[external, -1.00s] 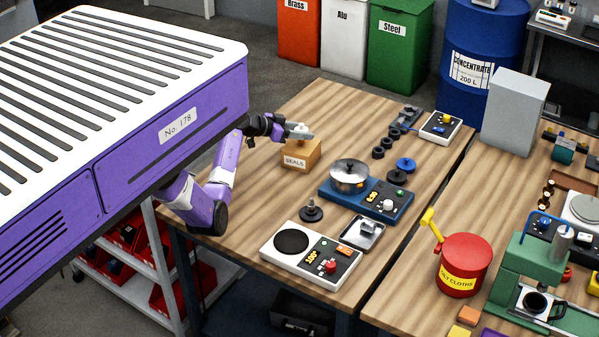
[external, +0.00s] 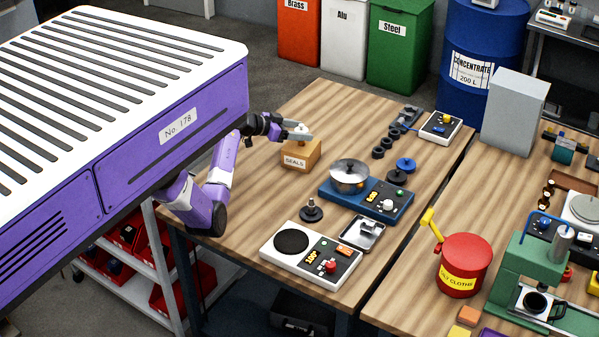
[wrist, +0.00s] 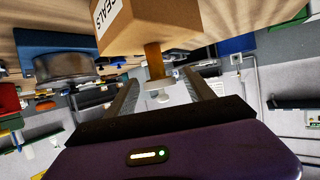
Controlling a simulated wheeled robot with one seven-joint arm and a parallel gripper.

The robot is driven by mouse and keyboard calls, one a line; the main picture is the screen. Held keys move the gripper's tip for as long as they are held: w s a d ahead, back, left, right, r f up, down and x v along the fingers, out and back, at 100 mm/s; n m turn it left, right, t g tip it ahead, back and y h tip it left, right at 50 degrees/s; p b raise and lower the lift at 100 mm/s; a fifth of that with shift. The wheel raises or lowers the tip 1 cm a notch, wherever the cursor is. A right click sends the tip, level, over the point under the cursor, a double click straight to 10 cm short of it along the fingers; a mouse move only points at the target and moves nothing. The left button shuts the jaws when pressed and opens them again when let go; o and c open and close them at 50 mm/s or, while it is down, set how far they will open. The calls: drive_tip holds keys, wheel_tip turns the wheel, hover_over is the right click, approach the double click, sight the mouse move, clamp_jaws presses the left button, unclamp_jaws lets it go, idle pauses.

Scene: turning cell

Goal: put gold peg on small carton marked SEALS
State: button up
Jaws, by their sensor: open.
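The small carton marked SEALS (external: 298,161) stands on the near wooden bench, and it also shows upside down at the top of the wrist view (wrist: 165,22). The gold peg (wrist: 154,60) appears in the wrist view as a gold-brown stem against the carton's top, with pale grey round parts at its outer end. In the external view a pale knob shows above the carton, partly hidden by a finger. My gripper (wrist: 163,98) is open, with one finger on each side of the peg's pale end. I cannot tell whether either finger touches it.
A blue hotplate unit (external: 377,209) with a metal pot (external: 349,175) stands right of the carton. A white hotplate unit (external: 292,262) and a dark stand (external: 311,210) are nearer the front. Black rings (external: 379,152) lie behind. The bench left of the carton is mostly clear.

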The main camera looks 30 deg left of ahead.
drive_tip(key=b+v, duration=0.1)
drive_tip(key=v, duration=1)
drive_tip(key=w+a+r+n+t+y, duration=0.3)
drive_tip(key=a+r+n+t+y, duration=0.1)
drive_tip(key=a+n, duration=0.15)
drive_tip(key=s+a+f+n+t+y, duration=0.1)
drive_tip(key=s+f+n+y, duration=0.3)
drive_tip(key=s+f+y, duration=0.3)
drive_tip(key=s+d+f+m+h, duration=0.1)
drive_tip(key=s+d, duration=0.4)
drive_tip(key=s, duration=0.7)
drive_tip(key=s+d+f+g+h, duration=0.1)
drive_tip(key=s+d, duration=0.4)
drive_tip(key=s, duration=0.8)
drive_tip(key=s+d+f+m+h, duration=0.1)
drive_tip(key=s+d, duration=0.5)
drive_tip(key=s, duration=0.7)
drive_tip(key=shift+s+f+m, duration=0.2)
drive_tip(key=shift+f+m, duration=0.15)
drive_tip(key=shift+f, duration=0.15)
